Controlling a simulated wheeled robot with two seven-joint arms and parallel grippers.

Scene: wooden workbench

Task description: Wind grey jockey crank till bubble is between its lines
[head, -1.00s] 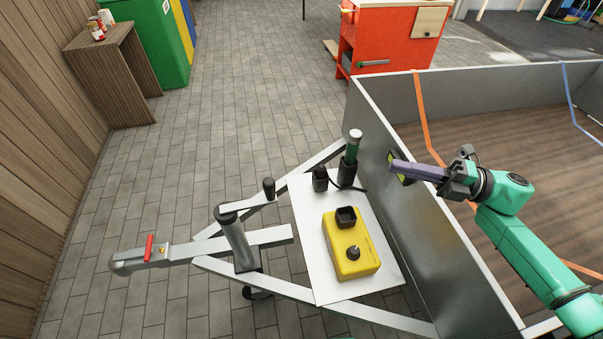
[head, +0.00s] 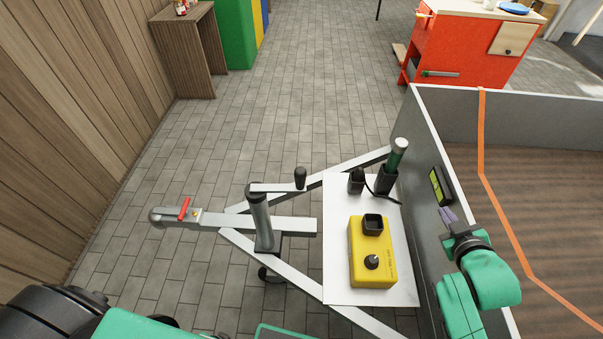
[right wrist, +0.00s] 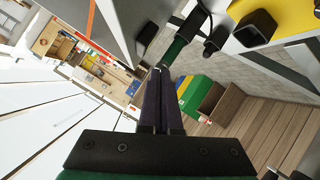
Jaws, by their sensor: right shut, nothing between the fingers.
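The grey jockey crank (head: 278,187) tops the upright jockey post (head: 262,222) on the trailer drawbar. Its arm points right in the head view and ends in an upright black handle (head: 300,177). The level vial (head: 435,187), yellow-green in a black frame, is on the trailer's outer side wall. Its bubble and lines are too small to read. My right gripper (head: 447,215) is just below the vial in the picture, away from the crank. Its fingers are together and empty in the right wrist view (right wrist: 163,100). My left arm shows at bottom left; its gripper is out of view.
A yellow box (head: 372,260) with a black knob and socket sits on a white plate (head: 335,205). A green-handled tool (head: 397,155) stands in a black holder behind it. A red-levered coupling (head: 175,216) ends the drawbar. The floor left of the trailer is clear.

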